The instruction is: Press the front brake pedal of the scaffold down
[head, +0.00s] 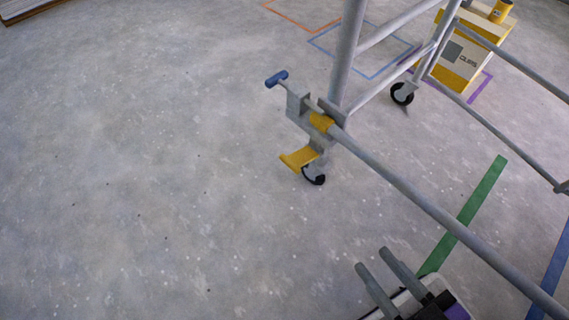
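The grey tubular scaffold (430,206) stands at the upper right on black caster wheels. Its front brake pedal (298,159) is a yellow plate sticking out to the left of the front caster (314,175), just above the floor. Above it are a yellow collar (321,122) and a blue-ended handle (276,79). My gripper (375,268) is at the bottom right, its two grey fingers apart with nothing between them. It is well below and to the right of the pedal in the picture, not touching it.
A long grey scaffold tube runs from the front post to the lower right, passing close to my gripper in the picture. A yellow and white machine (466,55) stands at the top right. Coloured tape (468,210) marks the floor. The floor at left is clear.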

